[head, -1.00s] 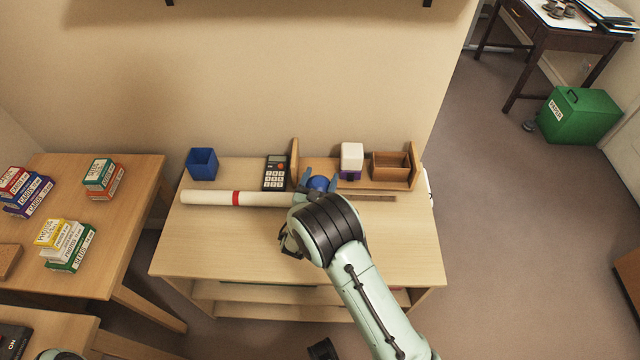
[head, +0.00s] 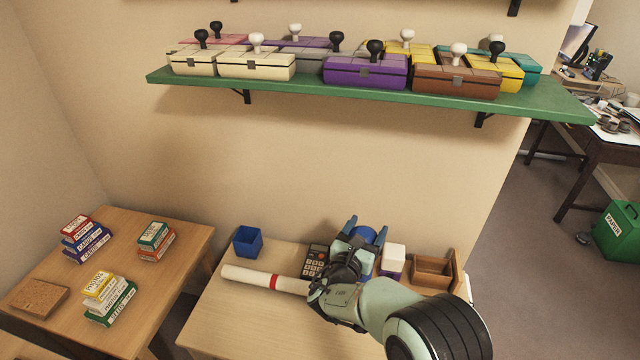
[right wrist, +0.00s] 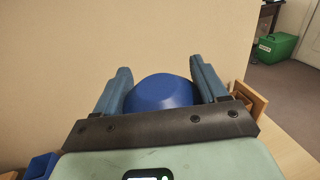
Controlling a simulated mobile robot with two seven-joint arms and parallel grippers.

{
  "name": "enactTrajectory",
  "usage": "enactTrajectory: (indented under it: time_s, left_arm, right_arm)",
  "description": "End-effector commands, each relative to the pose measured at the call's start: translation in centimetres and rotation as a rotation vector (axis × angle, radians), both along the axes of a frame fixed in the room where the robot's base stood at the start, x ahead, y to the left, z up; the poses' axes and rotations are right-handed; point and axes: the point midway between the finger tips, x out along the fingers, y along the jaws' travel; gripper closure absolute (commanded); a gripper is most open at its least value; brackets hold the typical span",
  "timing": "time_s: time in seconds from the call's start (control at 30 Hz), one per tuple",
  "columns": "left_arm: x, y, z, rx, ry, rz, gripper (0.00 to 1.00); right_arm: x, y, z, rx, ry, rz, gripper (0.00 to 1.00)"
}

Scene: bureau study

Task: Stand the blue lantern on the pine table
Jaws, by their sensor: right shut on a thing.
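The blue lantern (head: 366,233) is between the fingers of my right gripper (head: 364,229), which is shut on it, over the back of the light wood table (head: 250,325). In the right wrist view the lantern's rounded blue top (right wrist: 160,93) shows between the two fingers; its lower part is hidden. A second light wood table (head: 190,232) stands at the left with small boxes on it. I cannot tell which of the two is the pine table. My left gripper is not in view.
The middle table holds a blue cup (head: 247,241), a white roll with a red band (head: 255,279), a calculator (head: 314,262), a white and purple block (head: 393,259) and a wooden organizer (head: 434,270). A green wall shelf (head: 300,88) with several cases hangs above.

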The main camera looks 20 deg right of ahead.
Motion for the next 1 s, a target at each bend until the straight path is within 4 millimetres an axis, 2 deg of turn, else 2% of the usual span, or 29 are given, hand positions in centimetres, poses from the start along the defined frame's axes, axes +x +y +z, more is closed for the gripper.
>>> enactTrajectory:
  time_s: [0.17,0.27,0.4,0.5,0.6,0.73,1.0]
  left_arm:
    - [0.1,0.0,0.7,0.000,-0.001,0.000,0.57]
    - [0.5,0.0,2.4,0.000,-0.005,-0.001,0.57]
    - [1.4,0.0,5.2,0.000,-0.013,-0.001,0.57]
    - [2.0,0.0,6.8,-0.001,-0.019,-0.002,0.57]
    - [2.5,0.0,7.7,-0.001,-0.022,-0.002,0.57]
    - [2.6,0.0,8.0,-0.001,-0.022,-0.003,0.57]
    - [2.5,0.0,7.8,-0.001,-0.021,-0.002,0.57]
  right_arm:
    - [0.0,0.8,0.4,-0.011,0.001,0.031,1.00]
    - [-0.1,2.9,0.7,-0.028,0.001,0.116,1.00]
    - [-0.6,6.9,0.9,-0.039,-0.003,0.286,1.00]
    - [-1.1,9.4,1.0,-0.028,-0.003,0.396,1.00]
    - [-1.6,11.1,0.9,-0.013,-0.003,0.471,1.00]
    - [-2.0,12.0,0.6,0.001,-0.003,0.510,1.00]
    - [-2.0,12.1,0.4,0.000,-0.003,0.513,1.00]
